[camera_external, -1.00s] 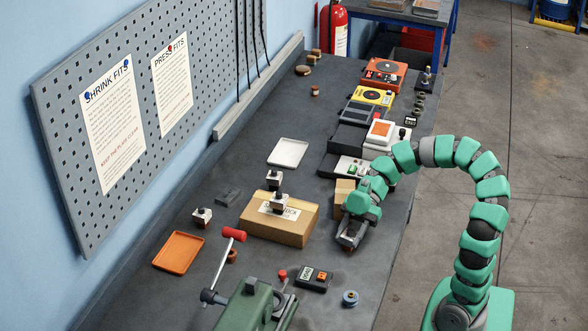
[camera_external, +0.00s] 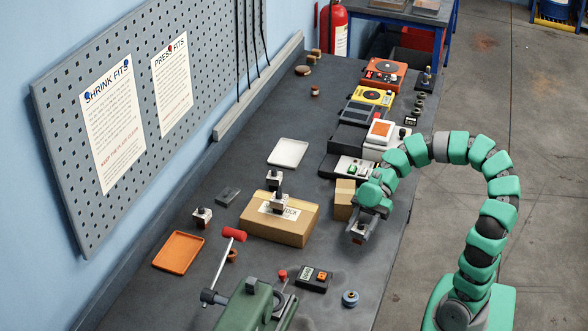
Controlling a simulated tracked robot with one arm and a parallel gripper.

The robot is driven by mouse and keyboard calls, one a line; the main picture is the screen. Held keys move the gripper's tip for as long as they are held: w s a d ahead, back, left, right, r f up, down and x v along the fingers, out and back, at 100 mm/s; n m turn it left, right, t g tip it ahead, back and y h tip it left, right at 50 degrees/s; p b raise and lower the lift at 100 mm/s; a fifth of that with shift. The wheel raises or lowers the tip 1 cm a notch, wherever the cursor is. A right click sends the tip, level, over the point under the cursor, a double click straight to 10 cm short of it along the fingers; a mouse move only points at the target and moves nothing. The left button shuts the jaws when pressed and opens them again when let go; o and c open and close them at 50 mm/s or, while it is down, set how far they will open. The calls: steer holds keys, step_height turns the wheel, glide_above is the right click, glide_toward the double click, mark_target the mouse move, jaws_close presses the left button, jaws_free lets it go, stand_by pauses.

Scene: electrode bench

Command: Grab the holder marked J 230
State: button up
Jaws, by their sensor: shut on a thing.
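My gripper (camera_external: 359,231) is shut on a small holder (camera_external: 358,239) at the right side of the bench, in front of a cardboard block. Only a little of the held holder shows below the fingers, and I cannot read a marking on it. Similar small dark and pale holders stand elsewhere: one (camera_external: 203,217) on the bench at the left, one (camera_external: 280,202) on the cardboard box, and one (camera_external: 274,180) at or just behind the box. Their markings are too small to read.
The large cardboard box (camera_external: 280,230) lies left of my gripper. The smaller cardboard block (camera_external: 344,200) stands just behind it. A black control box (camera_external: 314,279) and a blue-rimmed ring (camera_external: 350,299) lie nearer. An orange tray (camera_external: 178,251) and a white tray (camera_external: 288,153) are empty.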

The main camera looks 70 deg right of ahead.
steer(key=s+r, duration=0.1)
steer(key=s, duration=1.2)
steer(key=shift+a+r+p, duration=0.15)
steer(key=shift+p, duration=0.15)
